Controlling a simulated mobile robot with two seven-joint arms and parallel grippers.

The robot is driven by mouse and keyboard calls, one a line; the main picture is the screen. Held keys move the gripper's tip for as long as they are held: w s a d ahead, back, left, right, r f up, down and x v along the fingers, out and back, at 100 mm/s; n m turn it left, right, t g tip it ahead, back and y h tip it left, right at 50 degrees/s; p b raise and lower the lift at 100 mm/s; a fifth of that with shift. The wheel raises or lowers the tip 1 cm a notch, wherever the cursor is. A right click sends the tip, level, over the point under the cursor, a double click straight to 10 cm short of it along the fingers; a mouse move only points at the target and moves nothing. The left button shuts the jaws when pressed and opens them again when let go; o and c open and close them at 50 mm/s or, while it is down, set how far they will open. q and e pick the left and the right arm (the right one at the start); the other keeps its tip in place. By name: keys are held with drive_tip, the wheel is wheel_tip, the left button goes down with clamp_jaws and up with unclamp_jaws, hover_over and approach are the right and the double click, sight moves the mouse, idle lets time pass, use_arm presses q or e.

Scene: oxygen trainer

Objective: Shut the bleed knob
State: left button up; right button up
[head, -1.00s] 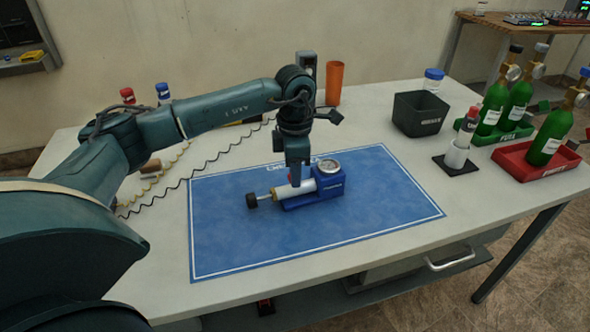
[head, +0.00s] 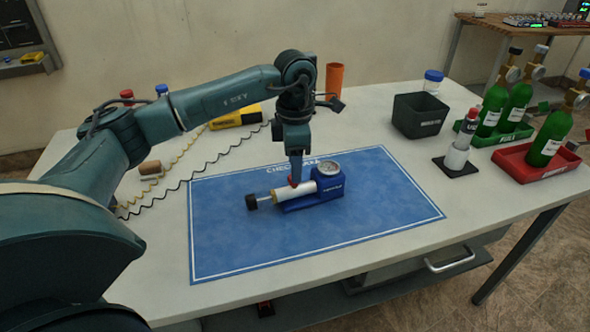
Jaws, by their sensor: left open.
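A blue trainer with a round gauge (head: 329,167) lies on the blue mat (head: 370,222). A white cylinder (head: 288,195) extends from its left side and ends in a black knob (head: 251,202). A small red part (head: 293,182) shows on top of the cylinder; I cannot tell whether it is the bleed knob. My left gripper (head: 294,177) points down over the trainer, with its tip at the red part. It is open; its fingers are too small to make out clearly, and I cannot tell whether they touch. My right gripper is not in view.
A dark bin (head: 417,116) stands behind the mat to the right. Green cylinders stand in a green tray (head: 510,137) and a red tray (head: 507,161) at the right. An orange cup (head: 334,80) and a yellow device (head: 236,116) are at the back. The mat's front is clear.

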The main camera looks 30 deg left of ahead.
use_arm(q)
wheel_tip(320, 180, up, 10)
idle(0.3)
drive_tip(key=shift+r, duration=0.1)
idle(0.3)
